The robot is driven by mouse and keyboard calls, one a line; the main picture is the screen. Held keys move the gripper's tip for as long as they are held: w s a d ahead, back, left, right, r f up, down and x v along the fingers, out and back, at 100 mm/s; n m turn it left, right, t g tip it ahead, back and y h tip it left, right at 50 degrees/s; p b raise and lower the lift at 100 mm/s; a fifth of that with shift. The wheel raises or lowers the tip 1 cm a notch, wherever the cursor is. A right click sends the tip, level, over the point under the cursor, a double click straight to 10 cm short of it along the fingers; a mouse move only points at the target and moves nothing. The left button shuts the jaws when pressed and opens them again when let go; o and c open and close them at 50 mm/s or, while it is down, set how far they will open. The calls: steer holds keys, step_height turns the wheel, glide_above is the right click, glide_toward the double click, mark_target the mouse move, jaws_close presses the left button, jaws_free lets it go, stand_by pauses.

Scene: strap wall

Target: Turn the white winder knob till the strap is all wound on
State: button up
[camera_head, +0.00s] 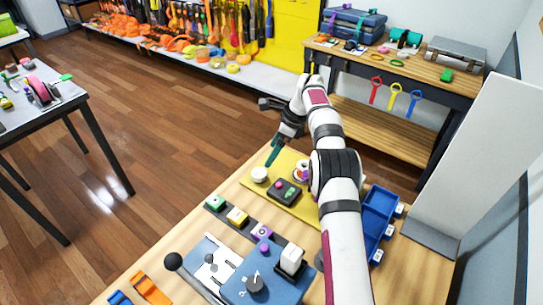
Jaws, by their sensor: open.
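A small white round knob (260,175) sits at the left part of a yellow board (276,200) on the wooden bench. I cannot tell for sure which one is the winder knob. The strap cannot be made out. My gripper (271,157) is open, with its dark teal fingers pointing down just above and right of the left white knob. I cannot tell whether they touch it.
A dark box (285,192) with coloured buttons is on the board. A row of coloured switches (237,216), a blue box with a dial (254,283) and a blue bin (379,212) stand around it. A white panel (480,165) rises at right.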

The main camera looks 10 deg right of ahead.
mark_target(259, 173)
steer(key=x, duration=1)
steer(key=shift+a+f, duration=0.1)
steer(key=shift+f, duration=0.1)
steer(key=m, duration=0.1)
steer(key=m+t, duration=0.1)
steer(key=m, duration=0.1)
steer(key=shift+s+r+h, duration=0.15)
steer(key=shift+s+h, duration=0.05)
steer(key=shift+h, duration=0.1)
steer(key=m, duration=0.2)
steer(key=m+t+h, duration=0.1)
steer(key=m, duration=0.2)
steer(key=shift+a+m+h, duration=0.15)
steer(key=shift+m+h, duration=0.15)
steer(key=s+d+r+n, duration=0.1)
steer(key=s+r+n, duration=0.1)
steer(key=s+r, duration=0.4)
steer(key=s+r+n, duration=0.2)
steer(key=s+r, duration=0.4)
steer(key=r, duration=0.6)
steer(key=shift+s+d, duration=0.4)
steer(key=shift+r, duration=0.1)
